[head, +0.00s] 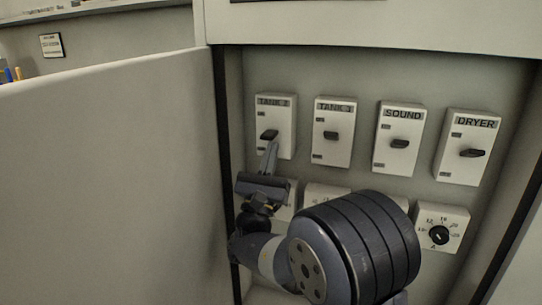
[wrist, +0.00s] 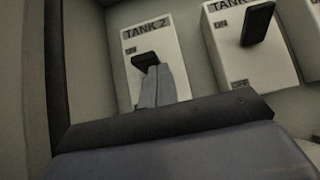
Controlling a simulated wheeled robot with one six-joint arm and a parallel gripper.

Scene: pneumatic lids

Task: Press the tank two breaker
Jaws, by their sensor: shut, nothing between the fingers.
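The tank two breaker is a white box labelled TANK 2 (head: 285,113), leftmost of the upper row in the head view. It also shows in the wrist view (wrist: 180,85). Its dark switch lever (head: 269,134) sticks out of the front; the lever also shows in the wrist view (wrist: 145,60). My gripper (head: 271,146) is shut and empty, with its fingertips right at the underside of the lever. In the wrist view the closed fingers (wrist: 156,72) hide the lower part of the box. I cannot tell whether they touch the lever.
To the right are breakers labelled TANK 1 (head: 334,118), SOUND (head: 400,126) and DRYER (head: 467,136). A dial box (head: 441,229) sits below, with others partly hidden by my arm. A large pale panel (head: 110,180) stands close on the left.

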